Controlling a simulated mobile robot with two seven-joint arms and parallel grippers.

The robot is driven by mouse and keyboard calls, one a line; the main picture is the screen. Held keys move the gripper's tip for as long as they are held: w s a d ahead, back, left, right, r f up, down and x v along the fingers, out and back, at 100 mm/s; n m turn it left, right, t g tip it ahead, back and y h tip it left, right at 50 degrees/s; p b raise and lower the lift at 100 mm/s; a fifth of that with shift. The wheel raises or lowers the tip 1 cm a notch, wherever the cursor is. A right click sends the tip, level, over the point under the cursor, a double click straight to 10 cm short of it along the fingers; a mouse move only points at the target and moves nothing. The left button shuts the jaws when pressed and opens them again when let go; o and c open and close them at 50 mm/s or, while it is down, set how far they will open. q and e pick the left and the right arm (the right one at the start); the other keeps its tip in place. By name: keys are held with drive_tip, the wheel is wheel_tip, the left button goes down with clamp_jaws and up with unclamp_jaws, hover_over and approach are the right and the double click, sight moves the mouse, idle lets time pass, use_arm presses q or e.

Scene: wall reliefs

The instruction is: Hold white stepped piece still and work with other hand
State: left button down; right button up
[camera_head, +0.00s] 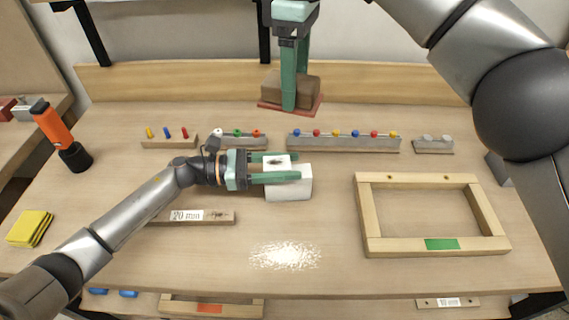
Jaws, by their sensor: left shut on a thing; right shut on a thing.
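The white stepped piece (290,189) stands on the workbench near its middle, with a small dark mark on its top. My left gripper (288,167) reaches in from the left and is shut on it, one green finger on the far side and one across the near side. My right gripper (289,106) points down at the back of the bench. It is shut on a brown block (311,90) with a reddish sheet or pad under it. The block is behind the white piece and apart from it; whether it touches the bench is unclear.
Racks with coloured pegs (343,144) line the back. A wooden frame (372,222) lies at right. White powder (285,255) lies in front of the white piece. A "20 mm" strip (222,217), a yellow stack (30,228) and an orange tool (53,128) are at left.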

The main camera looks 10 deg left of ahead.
sight(277, 158)
drive_tip(key=a+f+m, duration=0.1)
drive_tip(key=f+m, duration=0.2)
drive_tip(key=w+a+f+m, duration=0.1)
drive_tip(key=f+m, duration=0.2)
drive_tip(key=f, duration=0.1)
drive_tip(key=w+a+f+m, duration=0.1)
drive_tip(key=f+m, duration=0.2)
drive_tip(key=shift+w+a+f, duration=0.15)
drive_tip(key=shift+a+f, duration=0.1)
drive_tip(key=shift+a, duration=0.15)
drive_tip(key=shift+f, duration=2)
drive_tip(key=shift+f, duration=0.75)
drive_tip(key=shift+r, duration=0.15)
drive_tip(key=shift+s+d, duration=0.35)
drive_tip(key=shift+s, duration=0.5)
drive_tip(key=shift+s+d, duration=0.3)
drive_tip(key=shift+s, duration=0.55)
